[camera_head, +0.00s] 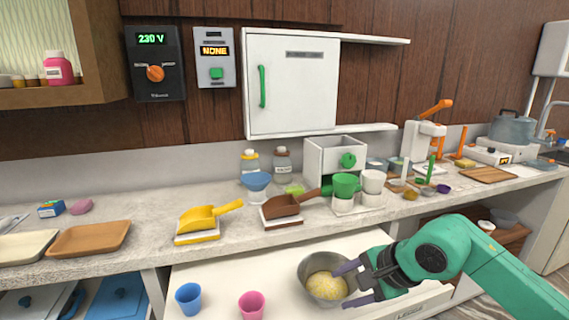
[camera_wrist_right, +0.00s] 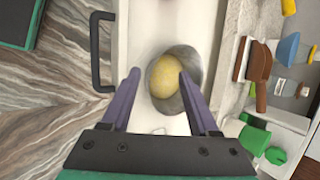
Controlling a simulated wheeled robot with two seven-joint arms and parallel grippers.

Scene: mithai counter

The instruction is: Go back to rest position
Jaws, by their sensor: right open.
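My right gripper (camera_head: 352,283) reaches in from the right on its green arm in the head view. Its two purple fingers are apart, over the right side of a metal bowl (camera_head: 304,268) holding a yellow mass. In the right wrist view the open gripper (camera_wrist_right: 160,92) has nothing gripped between its fingers. The bowl (camera_wrist_right: 197,62) with the yellow mass (camera_wrist_right: 166,77) lies beyond and between the fingertips; I cannot tell whether they touch it. My left gripper is not in view.
The bowl stands in a white open drawer (camera_head: 222,279) with a blue cup (camera_head: 188,298) and a pink cup (camera_head: 252,304). A dark drawer handle (camera_wrist_right: 97,50) is near the left finger.

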